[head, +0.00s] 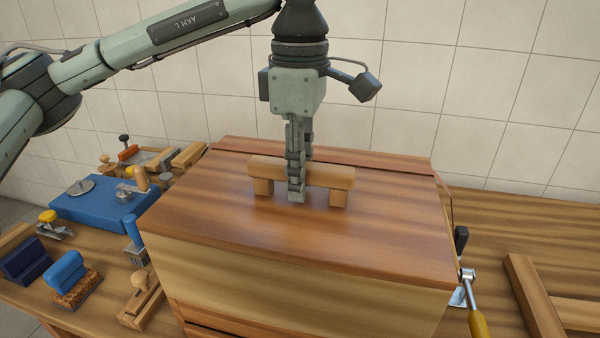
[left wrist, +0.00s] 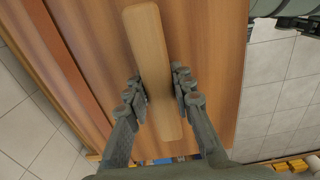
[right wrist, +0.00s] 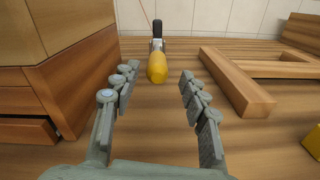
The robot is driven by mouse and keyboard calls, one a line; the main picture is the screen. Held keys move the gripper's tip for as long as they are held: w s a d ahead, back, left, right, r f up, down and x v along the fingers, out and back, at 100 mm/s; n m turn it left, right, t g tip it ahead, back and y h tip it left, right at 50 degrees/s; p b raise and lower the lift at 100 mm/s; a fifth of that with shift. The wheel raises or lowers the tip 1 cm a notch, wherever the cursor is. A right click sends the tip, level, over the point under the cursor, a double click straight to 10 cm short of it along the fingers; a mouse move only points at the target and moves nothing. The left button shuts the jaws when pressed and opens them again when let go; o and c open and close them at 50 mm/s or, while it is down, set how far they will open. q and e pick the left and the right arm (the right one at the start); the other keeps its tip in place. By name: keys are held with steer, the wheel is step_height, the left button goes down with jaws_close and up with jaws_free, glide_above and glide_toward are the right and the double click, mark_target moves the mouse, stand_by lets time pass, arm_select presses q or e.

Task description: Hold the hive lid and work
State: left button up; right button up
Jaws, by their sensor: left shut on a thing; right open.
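The hive lid (head: 210,215) is a reddish-brown wooden board on top of the light wooden hive box (head: 270,295). A pale wooden bar handle (head: 330,173) stands on the lid on two blocks. My left gripper (head: 297,190) is shut on the handle from above; the left wrist view shows the bar (left wrist: 150,60) between its fingers. The lid looks level and I see no clear gap under its front edge. My right gripper (right wrist: 155,110) is open and empty, low over the bench beside the hive.
A wooden frame (right wrist: 240,85) lies on the bench right of the yellow-handled tool. A drawer (right wrist: 28,130) shows low in the hive's side. A blue box (head: 95,205), a blue-handled brush (head: 70,275) and other tools crowd the bench at left.

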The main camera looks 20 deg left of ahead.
arm_select(q)
steer(key=o, duration=1.2)
steer(key=shift+o, duration=0.5)
steer(key=shift+o, duration=1.4)
steer(key=o, duration=0.4)
